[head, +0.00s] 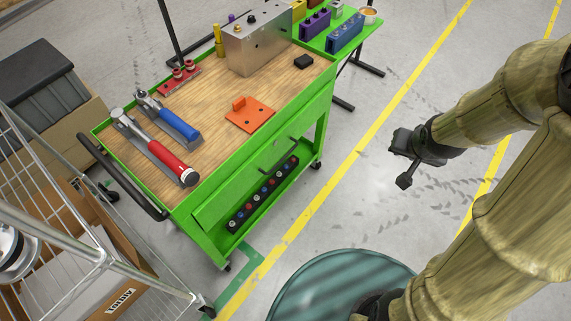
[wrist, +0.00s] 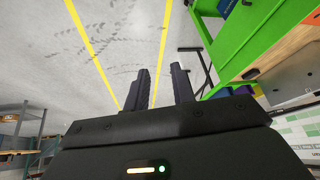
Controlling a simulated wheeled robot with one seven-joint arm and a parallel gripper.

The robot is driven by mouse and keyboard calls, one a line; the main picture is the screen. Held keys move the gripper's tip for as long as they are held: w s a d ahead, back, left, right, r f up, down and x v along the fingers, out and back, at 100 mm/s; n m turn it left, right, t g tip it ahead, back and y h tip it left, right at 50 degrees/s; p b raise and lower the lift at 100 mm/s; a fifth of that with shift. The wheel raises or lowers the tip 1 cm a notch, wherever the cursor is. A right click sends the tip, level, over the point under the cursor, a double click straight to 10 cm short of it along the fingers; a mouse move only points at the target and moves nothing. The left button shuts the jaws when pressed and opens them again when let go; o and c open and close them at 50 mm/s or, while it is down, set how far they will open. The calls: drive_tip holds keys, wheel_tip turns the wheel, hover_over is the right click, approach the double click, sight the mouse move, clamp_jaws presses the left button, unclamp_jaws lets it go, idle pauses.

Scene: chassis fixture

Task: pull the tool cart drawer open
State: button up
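The green tool cart (head: 104,126) with a wooden top stands left of centre in the head view. Its long green drawer front (head: 233,190) faces my side and looks flush with the cart. A dark bar handle (head: 279,155) is on that front. My gripper (head: 398,167) is in the air to the right of the cart, well apart from the handle. In the wrist view its two dark fingers (wrist: 160,72) are spread with nothing between them. Part of a green frame (wrist: 240,42) shows at the right there; the handle cannot be made out.
On the cart top lie a red-handled tool (head: 168,154), a blue-handled tool (head: 173,122), an orange plate (head: 249,114) and a metal box (head: 258,42). A lower shelf holds a dark strip (head: 263,195). A wire rack (head: 95,255) stands front left. Floor right of the cart is clear.

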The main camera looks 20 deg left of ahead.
sight(285, 156)
drive_tip(key=w+a+f+t+y+b, duration=0.1)
drive_tip(key=w+a+f+y+b, duration=0.1)
drive_tip(key=w+a+f+b, duration=0.3)
drive_tip(key=a+f+m+t+y+b, duration=0.1)
drive_tip(key=f+y+b, duration=0.1)
drive_tip(key=f+b, duration=0.35)
drive_tip(key=w+a+f+t+y+b, duration=0.1)
drive_tip(key=w+a+f+y+b, duration=0.15)
drive_tip(key=f, duration=0.55)
drive_tip(key=s+a+f+m+g+y+b, duration=0.1)
drive_tip(key=a+f+m+g+y+b, duration=0.1)
drive_tip(key=a+f+y+b, duration=0.6)
wheel_tip(285, 156, down, 3)
drive_tip(key=a+b, duration=0.1)
drive_tip(key=b, duration=0.2)
drive_tip(key=shift+s, duration=0.35)
drive_tip(key=shift+f+g, duration=0.1)
drive_tip(key=shift+g, duration=0.2)
drive_tip(key=b+x, duration=0.5)
drive_tip(key=x, duration=1.2)
drive_tip(key=shift+w+a+f, duration=0.15)
drive_tip(key=shift+w+f, duration=0.05)
drive_tip(key=shift+w, duration=0.05)
